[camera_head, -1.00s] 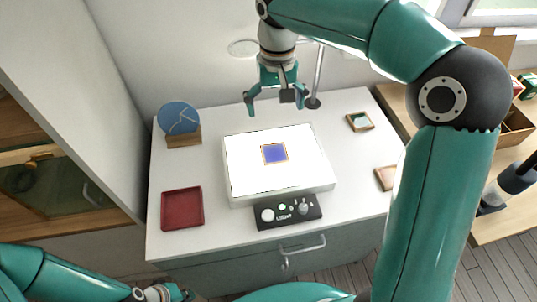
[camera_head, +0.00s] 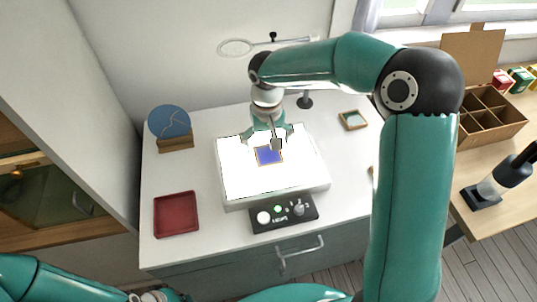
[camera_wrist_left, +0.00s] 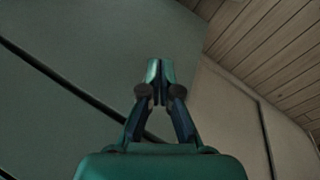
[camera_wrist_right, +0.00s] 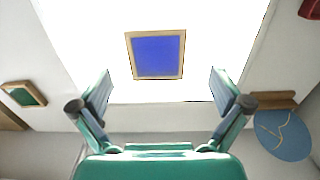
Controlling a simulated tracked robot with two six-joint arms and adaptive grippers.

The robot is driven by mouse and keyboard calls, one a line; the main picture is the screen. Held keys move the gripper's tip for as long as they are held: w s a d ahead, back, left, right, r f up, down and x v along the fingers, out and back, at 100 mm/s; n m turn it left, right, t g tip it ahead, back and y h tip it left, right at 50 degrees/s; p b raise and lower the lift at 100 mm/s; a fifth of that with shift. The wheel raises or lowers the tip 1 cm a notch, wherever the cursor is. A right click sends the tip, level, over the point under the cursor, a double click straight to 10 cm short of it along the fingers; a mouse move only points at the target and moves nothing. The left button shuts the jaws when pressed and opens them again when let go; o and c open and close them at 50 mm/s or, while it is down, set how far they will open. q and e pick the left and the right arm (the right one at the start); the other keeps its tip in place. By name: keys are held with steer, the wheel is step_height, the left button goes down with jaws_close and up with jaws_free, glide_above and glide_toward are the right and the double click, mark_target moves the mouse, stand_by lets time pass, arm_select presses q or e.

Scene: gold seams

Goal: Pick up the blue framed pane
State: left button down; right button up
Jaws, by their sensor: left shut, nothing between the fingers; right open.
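The blue framed pane (camera_head: 269,155) lies flat on the bright white light panel (camera_head: 240,178). It has a thin gold-brown frame and shows whole in the right wrist view (camera_wrist_right: 157,55). My right gripper (camera_head: 268,137) hangs over the back part of the panel. Its fingers are open and empty, and in the right wrist view (camera_wrist_right: 160,85) the pane sits between and beyond the fingertips. The height gap to the pane is hard to tell. My left gripper (camera_wrist_left: 156,72) is shut and empty, facing a grey-green cabinet front.
A red tray (camera_head: 176,214) stands left of the panel. A blue disc on a wooden stand (camera_head: 170,125) is at the back left. A small greenish framed pane (camera_head: 353,120) lies at the back right. A control box (camera_head: 284,213) sits in front of the panel.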

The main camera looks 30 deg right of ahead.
mark_target(269, 155)
steer(key=shift+d+f+p, duration=0.15)
steer(key=shift+f, duration=1)
steer(key=shift+d+f+p, duration=0.1)
steer(key=shift+f+p, duration=0.05)
steer(key=shift+f, duration=0.95)
steer(key=c, duration=1.3)
steer(key=shift+r, duration=0.1)
